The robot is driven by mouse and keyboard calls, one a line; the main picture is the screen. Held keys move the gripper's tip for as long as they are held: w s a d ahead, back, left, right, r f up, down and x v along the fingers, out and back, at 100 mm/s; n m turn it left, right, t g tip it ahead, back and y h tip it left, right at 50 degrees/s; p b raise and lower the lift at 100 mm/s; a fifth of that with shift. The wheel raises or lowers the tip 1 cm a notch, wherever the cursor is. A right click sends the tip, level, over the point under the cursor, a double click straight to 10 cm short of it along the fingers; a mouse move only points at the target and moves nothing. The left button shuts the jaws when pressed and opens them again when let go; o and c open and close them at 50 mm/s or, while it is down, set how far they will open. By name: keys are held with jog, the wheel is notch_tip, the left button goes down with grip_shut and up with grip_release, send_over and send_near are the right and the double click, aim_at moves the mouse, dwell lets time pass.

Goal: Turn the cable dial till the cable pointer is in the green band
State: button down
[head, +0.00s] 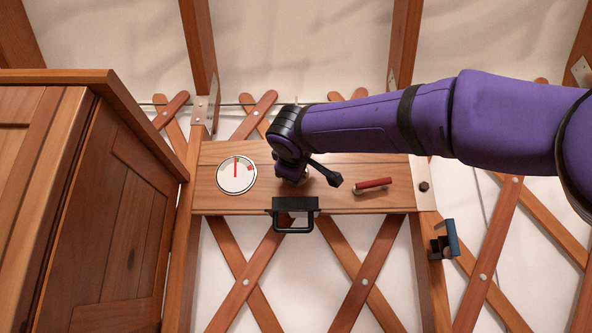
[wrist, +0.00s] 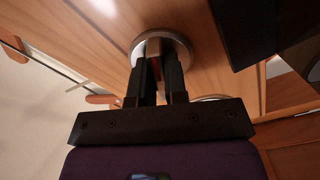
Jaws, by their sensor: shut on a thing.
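The cable gauge (head: 226,182) is a round white face on a wooden board in the head view. Its red cable pointer (head: 236,168) stands nearly straight up. Small coloured marks lie near the top and upper right of the face; whether the pointer's tip lies inside the green is too small to tell. The cable dial (wrist: 184,46) is a round grey disc with a raised grip in the wrist view. My gripper (wrist: 158,62) is shut on that grip. In the head view my gripper (head: 293,181) is at the board, right of the gauge, and hides the dial.
A black handle (head: 295,229) sits below my gripper. A red-handled bar (head: 374,185) is on the board to the right. A blue and black bracket (head: 446,240) is lower right. A wooden cabinet (head: 120,210) stands close on the left.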

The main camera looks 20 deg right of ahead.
jog(key=shift+f+m, duration=0.15)
jog(key=shift+m, duration=0.45)
jog(key=c, duration=1.1)
grip_release()
jog(key=shift+c, duration=0.2)
jog(key=v, duration=1)
jog(key=shift+s+a, duration=0.2)
jog(key=shift+s, duration=0.15)
